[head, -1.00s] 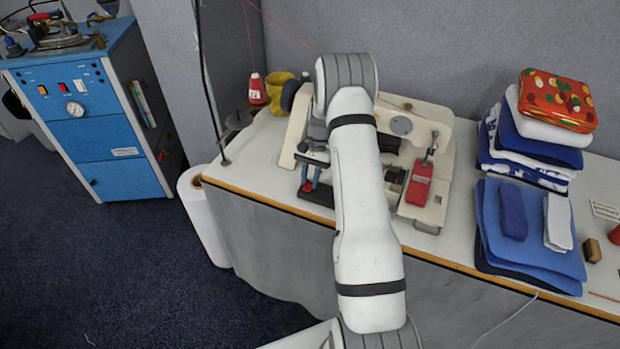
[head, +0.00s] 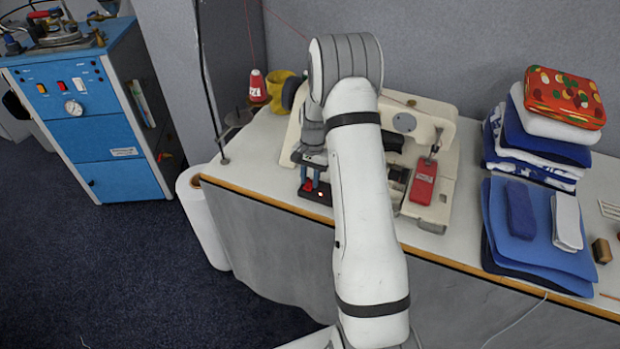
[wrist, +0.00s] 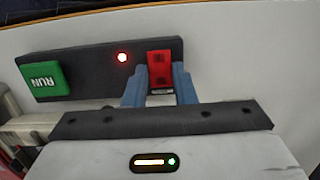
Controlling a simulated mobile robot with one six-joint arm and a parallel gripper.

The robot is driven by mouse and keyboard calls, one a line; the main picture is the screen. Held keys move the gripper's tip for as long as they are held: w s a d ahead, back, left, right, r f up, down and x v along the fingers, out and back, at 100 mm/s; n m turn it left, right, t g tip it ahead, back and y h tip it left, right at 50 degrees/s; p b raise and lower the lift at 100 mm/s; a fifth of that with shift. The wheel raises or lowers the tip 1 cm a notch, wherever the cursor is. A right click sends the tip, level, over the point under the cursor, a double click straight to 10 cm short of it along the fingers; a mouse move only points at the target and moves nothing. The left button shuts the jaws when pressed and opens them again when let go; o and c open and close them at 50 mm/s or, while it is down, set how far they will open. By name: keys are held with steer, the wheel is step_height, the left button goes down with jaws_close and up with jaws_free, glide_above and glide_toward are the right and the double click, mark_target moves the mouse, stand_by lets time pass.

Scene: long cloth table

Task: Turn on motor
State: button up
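A dark switch box (head: 325,197) sits near the table's front edge, beside a cream sewing machine (head: 428,113). In the head view my gripper (head: 315,182) points down at the box, and my arm hides part of the machine.
Folded cloths (head: 540,225) and a stack topped by a patterned red tin (head: 563,97) are at right on the table (head: 260,165). A blue cabinet (head: 110,130) is far left.

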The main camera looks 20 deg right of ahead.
mark_target(311, 181)
steer(key=o, duration=0.4)
steer(key=shift+r, duration=0.1)
steer(key=r, duration=0.5)
steer(key=r+b, duration=0.1)
steer(key=r, duration=0.1)
steer(key=shift+w+d+r, duration=0.3)
steer(key=shift+w+d, duration=0.05)
